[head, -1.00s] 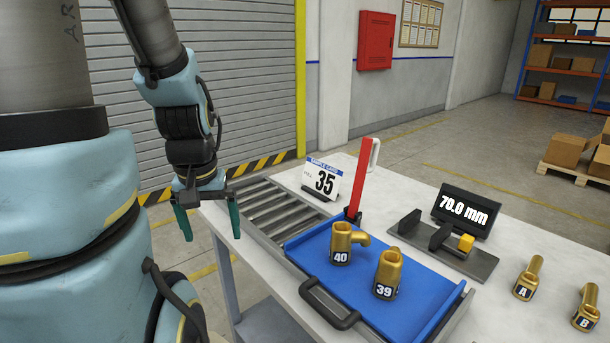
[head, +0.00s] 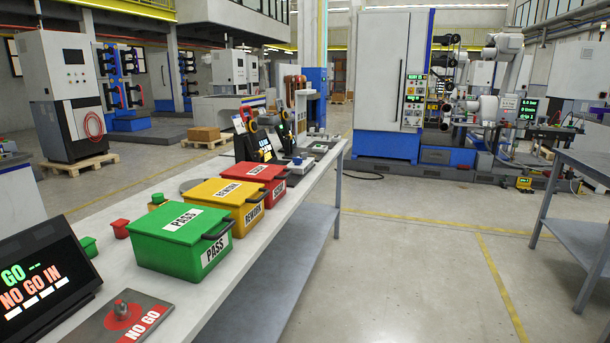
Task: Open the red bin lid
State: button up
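The red bin (head: 269,188) stands on the long white table, the farthest in a row of three lidded bins. Its red lid (head: 242,170) is down and looks closed. The lid has a white label and a dark handle (head: 284,172) on its right side. The label text is too small to read surely. The yellow bin stands in front of it and hides part of its near side. My gripper and arm are not in the current view.
The yellow REWORK bin (head: 222,206) and green PASS bin (head: 170,246) stand nearer, lids down. A GO / NO GO display (head: 45,285) and NO GO plate (head: 120,322) are at the near end. Open floor (head: 410,265) lies right of the table (head: 262,232).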

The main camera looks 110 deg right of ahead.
aim_at(244, 170)
jog(key=k+l+z, duration=0.15)
jog(key=z, duration=0.3)
jog(key=l+z, duration=0.4)
jog(key=k+l+z, duration=0.15)
jog(key=z, duration=0.3)
jog(key=l+z, duration=0.5)
jog(key=l, duration=0.5)
jog(key=i+l+z, duration=0.15)
jog(key=l, duration=0.45)
jog(key=i+l+z, duration=0.1)
jog(key=l, duration=0.5)
